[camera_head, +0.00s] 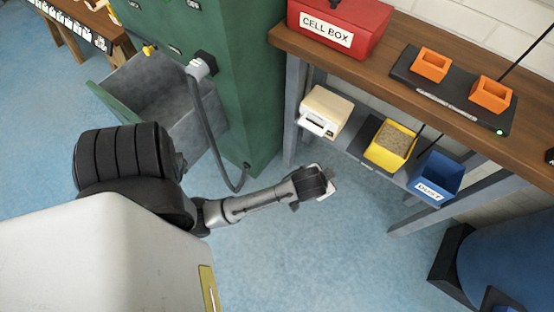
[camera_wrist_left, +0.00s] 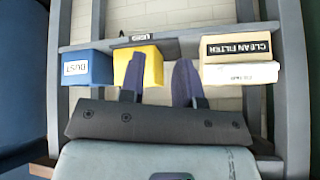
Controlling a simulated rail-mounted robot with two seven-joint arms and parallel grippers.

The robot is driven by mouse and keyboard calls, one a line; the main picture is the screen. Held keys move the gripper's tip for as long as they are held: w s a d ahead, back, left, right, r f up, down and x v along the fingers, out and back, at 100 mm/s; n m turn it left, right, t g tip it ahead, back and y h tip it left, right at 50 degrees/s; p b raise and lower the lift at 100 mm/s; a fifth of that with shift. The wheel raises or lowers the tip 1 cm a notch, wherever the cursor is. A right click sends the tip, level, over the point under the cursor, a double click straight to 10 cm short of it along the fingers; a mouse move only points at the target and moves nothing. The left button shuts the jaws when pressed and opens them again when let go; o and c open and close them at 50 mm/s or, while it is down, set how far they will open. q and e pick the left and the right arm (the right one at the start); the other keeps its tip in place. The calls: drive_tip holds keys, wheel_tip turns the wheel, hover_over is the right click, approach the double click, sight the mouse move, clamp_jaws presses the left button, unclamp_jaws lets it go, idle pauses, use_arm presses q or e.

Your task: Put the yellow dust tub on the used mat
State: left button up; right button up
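The yellow tub (camera_head: 377,156), filled with grainy tan dust, sits on the lower shelf under the bench, between a cream box and a blue tub. It also shows in the left wrist view (camera_wrist_left: 150,70). My left gripper (camera_head: 325,186) is in front of this shelf, apart from the tub in the head view. In the left wrist view its two dark fingers (camera_wrist_left: 158,78) are spread with nothing between them; one overlaps the yellow tub in the picture. A dark strip with a small, hard-to-read label (camera_wrist_left: 146,38) lies behind the yellow tub; I cannot tell whether it is the used mat.
The blue DUST tub (camera_head: 438,174) and the cream clean filter box (camera_head: 327,108) flank the yellow tub. Above, the wooden bench (camera_head: 390,50) carries a red cell box (camera_head: 340,22) and a dark plate with orange trays. A green cabinet (camera_head: 245,80) stands left. A blue drum is at lower right.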

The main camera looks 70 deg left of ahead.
use_arm(q)
drive_tip(key=s+d+r+m+g+h, duration=0.1)
drive_tip(key=s+d+m, duration=0.1)
drive_tip(key=s, duration=0.6)
drive_tip(key=s+d+r+m+g+h, duration=0.1)
drive_tip(key=s+d, duration=0.3)
drive_tip(key=s, duration=0.5)
drive_tip(key=shift+d+m+g+h, duration=0.15)
drive_tip(key=shift+m+g+h, duration=0.15)
drive_tip(key=shift+m+h, duration=0.4)
